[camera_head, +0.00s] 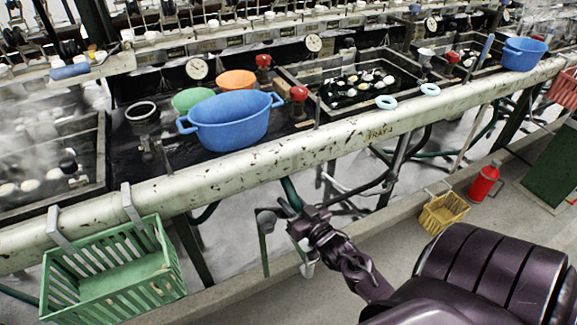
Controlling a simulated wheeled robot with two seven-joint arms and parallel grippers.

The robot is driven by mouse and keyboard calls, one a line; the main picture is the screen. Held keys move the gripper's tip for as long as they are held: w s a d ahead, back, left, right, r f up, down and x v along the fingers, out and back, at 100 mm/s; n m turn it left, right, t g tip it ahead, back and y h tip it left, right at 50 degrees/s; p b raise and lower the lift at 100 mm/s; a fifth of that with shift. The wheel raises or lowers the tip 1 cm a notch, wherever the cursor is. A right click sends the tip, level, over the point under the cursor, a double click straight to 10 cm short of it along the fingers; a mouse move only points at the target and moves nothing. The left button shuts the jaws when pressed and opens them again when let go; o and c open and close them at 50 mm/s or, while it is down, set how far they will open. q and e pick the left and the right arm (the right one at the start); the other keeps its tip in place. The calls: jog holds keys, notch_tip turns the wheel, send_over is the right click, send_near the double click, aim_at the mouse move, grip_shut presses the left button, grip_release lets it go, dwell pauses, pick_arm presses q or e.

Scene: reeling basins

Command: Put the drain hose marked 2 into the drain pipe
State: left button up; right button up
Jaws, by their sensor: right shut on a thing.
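My right gripper (298,222) reaches in from the lower right, below the front rail of the basins. It is shut on a dark green hose (290,192) that comes down from under the rail. Most of the hose's lower end is hidden by the gripper, and a pale curved piece (308,269) shows just below it. I cannot read a number on the hose. My left gripper is not in view.
The pale rail (330,139) runs across above the gripper. A green crate (150,290) hangs from it at left. A blue tub (230,122) stands by the basins. Other hoses hang nearby.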

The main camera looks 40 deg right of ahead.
jog(key=shift+s+a+p, duration=0.25)
jog(key=shift+s+p, duration=0.35)
jog(key=shift+s, duration=0.5)
jog(key=shift+s+a+p, duration=0.25)
jog(key=shift+s+p, duration=0.3)
jog(key=shift+s, duration=0.55)
